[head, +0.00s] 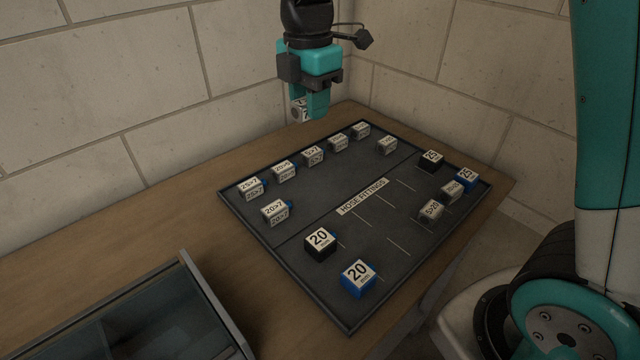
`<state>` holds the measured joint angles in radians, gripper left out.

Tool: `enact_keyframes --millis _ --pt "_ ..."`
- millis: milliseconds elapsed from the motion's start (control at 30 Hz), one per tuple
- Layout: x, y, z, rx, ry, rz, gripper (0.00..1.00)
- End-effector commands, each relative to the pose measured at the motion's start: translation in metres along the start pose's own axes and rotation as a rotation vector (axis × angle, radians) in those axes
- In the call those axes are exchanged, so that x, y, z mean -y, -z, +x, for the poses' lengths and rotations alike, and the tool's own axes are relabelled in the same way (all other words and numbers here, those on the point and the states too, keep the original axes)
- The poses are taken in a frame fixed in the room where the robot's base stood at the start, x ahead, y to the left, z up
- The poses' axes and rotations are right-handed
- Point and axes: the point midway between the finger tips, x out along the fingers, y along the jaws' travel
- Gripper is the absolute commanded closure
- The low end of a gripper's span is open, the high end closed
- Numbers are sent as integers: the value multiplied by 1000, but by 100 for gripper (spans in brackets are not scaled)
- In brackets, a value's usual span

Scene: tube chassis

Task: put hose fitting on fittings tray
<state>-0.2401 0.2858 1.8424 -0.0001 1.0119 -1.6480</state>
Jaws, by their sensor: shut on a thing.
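My gripper (312,106) hangs above the far edge of the fittings tray, pointing down. It is shut on a small light hose fitting (299,109), whose printed label is partly hidden by the finger. The fitting is held in the air, apart from the tray. The fittings tray (290,262) is a dark flat board on the wooden table, with a "HOSE FITTINGS" label (362,196) across its middle and thin white dividing lines. Several white labelled fittings stand in a row along its far left side, one of them at the row's near end (250,188).
A black "20" block (320,244) and a blue "20" block (357,278) stand near the tray's front. Black (431,161) and blue (466,179) "25" blocks stand at its right. An open grey bin (190,300) is at lower left. Block walls close off the back.

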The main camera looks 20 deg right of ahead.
Motion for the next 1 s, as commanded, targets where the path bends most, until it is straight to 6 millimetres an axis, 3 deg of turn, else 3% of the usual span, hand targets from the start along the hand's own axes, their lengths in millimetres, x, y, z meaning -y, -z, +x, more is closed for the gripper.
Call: enact_keyframes --millis 400,900,1000 --pt "1 0 114 -1 7 2 93" --pt "1 0 180 0 4 3 93" --pt "1 0 185 0 1 3 93"
